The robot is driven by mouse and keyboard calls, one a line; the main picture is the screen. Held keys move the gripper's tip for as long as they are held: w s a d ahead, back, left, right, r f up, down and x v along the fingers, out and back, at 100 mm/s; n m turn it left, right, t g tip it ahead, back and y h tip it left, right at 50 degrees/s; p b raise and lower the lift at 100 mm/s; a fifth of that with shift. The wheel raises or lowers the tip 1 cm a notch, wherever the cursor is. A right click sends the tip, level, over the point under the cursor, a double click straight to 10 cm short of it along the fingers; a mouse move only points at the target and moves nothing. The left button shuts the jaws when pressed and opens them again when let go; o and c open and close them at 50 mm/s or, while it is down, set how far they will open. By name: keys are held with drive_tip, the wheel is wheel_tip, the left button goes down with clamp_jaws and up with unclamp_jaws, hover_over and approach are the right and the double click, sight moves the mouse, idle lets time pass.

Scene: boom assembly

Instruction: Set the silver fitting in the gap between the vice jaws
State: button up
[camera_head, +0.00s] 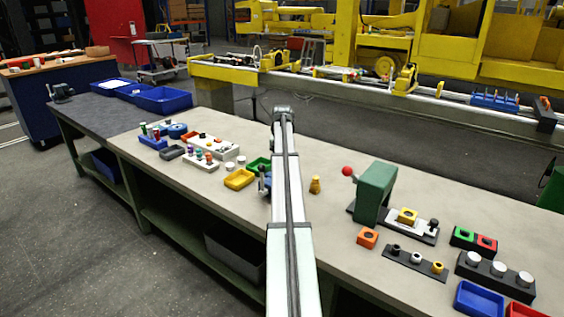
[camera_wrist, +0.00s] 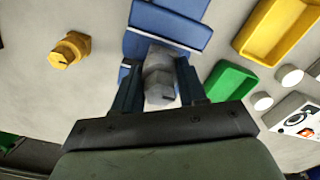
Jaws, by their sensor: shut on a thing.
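In the wrist view my gripper (camera_wrist: 160,68) is shut on the silver fitting (camera_wrist: 159,84), a grey hexagonal piece between its two dark fingers. The blue vice (camera_wrist: 171,25) lies just beyond the fitting, its blocks parted by a narrow pale strip. The fitting overlaps the near part of the vice in this view; I cannot tell its height or whether they touch. In the head view the vice (camera_head: 267,187) shows only partly beside my arm, and the fitting cannot be made out.
A brass-coloured fitting (camera_wrist: 69,50) stands on the bench left of the vice in the wrist view. A yellow tray (camera_head: 239,179) and green tray (camera_wrist: 229,80) are close by. A green press (camera_head: 375,192) with a red knob stands farther right. Bare bench lies around the brass fitting.

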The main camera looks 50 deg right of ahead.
drive_tip(key=shift+f, duration=1)
drive_tip(key=o, duration=1.1)
drive_tip(key=shift+r, duration=3.55)
